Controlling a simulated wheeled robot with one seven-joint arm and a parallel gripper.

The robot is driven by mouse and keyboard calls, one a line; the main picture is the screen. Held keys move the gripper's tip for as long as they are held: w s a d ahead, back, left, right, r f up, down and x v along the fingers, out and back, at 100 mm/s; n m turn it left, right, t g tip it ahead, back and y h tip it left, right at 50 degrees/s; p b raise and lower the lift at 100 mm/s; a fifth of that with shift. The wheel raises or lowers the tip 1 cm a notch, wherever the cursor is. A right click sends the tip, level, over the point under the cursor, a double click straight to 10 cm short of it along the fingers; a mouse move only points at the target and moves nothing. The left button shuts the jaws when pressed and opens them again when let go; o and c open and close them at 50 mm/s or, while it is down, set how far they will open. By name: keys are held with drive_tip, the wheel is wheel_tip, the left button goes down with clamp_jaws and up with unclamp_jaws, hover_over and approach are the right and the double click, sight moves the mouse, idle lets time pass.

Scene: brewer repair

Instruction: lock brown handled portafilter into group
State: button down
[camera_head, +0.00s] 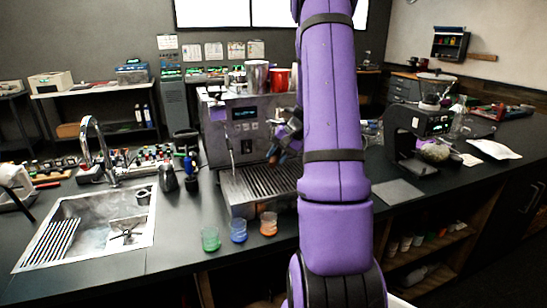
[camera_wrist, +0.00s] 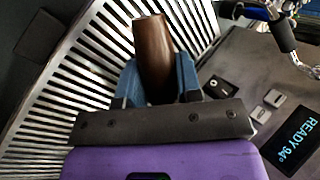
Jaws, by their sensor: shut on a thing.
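The brown portafilter handle (camera_wrist: 152,55) lies between the two blue finger pads of my gripper (camera_wrist: 158,84) in the wrist view, and the gripper is shut on it. The portafilter's basket end and the group are hidden in the wrist view, so I cannot tell whether it is seated. In the head view the espresso machine (camera_head: 245,112) stands on the counter, and the brown handle (camera_head: 274,155) shows small at its front, above the drip tray (camera_head: 255,190). My purple arm hides the machine's right side.
Green, blue and orange cups (camera_head: 239,231) stand along the counter's front edge before the drip tray. A sink (camera_head: 95,230) is at left. A grinder (camera_head: 425,125) stands at right. A steam wand (camera_wrist: 285,35) is near the gripper. A display (camera_wrist: 298,140) reads READY 94°.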

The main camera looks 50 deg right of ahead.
drive_tip(key=shift+s+d+n+y, duration=0.3)
drive_tip(key=shift+s+d+n, duration=0.05)
drive_tip(key=shift+s+n, duration=0.25)
drive_tip(key=shift+s+d+n+g+y, duration=0.35)
drive_tip(key=shift+s+d+n+g, duration=0.65)
drive_tip(key=shift+n, duration=0.4)
drive_tip(key=shift+s+d+n+g+y, duration=0.35)
drive_tip(key=shift+s+d+n+g, duration=0.6)
drive_tip(key=shift+n, duration=0.45)
drive_tip(key=c, duration=0.7)
unclamp_jaws()
drive_tip(key=shift+r, duration=0.1)
